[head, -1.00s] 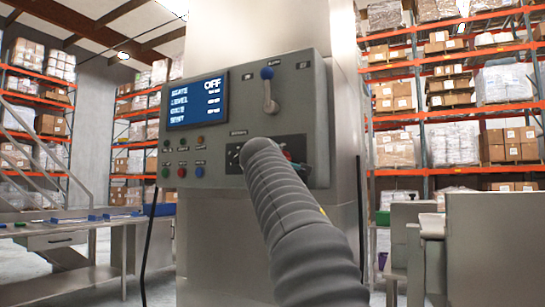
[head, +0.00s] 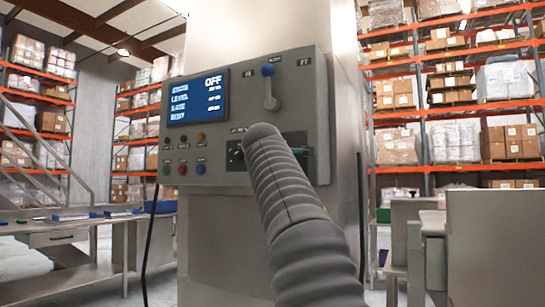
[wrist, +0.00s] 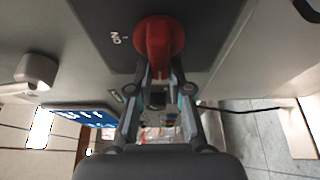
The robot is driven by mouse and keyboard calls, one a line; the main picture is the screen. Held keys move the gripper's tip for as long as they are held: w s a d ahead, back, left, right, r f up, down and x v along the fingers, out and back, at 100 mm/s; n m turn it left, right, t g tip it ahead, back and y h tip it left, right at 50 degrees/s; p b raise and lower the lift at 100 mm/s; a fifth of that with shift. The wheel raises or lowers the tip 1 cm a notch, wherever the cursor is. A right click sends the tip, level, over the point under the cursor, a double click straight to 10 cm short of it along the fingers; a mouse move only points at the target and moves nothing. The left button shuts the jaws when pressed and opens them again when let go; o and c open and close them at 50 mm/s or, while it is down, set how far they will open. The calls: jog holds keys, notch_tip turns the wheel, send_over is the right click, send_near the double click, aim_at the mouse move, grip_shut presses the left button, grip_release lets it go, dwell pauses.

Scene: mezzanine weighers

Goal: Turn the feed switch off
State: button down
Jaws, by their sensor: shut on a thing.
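The red rotary knob (wrist: 155,42) sits on a dark plate in the wrist view, with an "ON" mark to its left. My gripper (wrist: 160,72) is shut on the red knob, its fingertips on either side of the grip. In the head view my grey sleeved arm covers the knob and most of my gripper. The grey control panel (head: 215,150) carries a blue screen (head: 198,98) with "OFF" at its top right. Part of the dark switch plate (head: 293,142) shows beside my arm. I cannot tell the knob's exact setting.
Several coloured buttons (head: 182,169) are at the lower left. A steel bench (head: 60,238) is at the left, metal cabinets (head: 475,240) at the right, and loaded racks behind.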

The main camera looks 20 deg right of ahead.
jog(key=c, duration=1.1)
grip_release()
jog(key=v, duration=1.2)
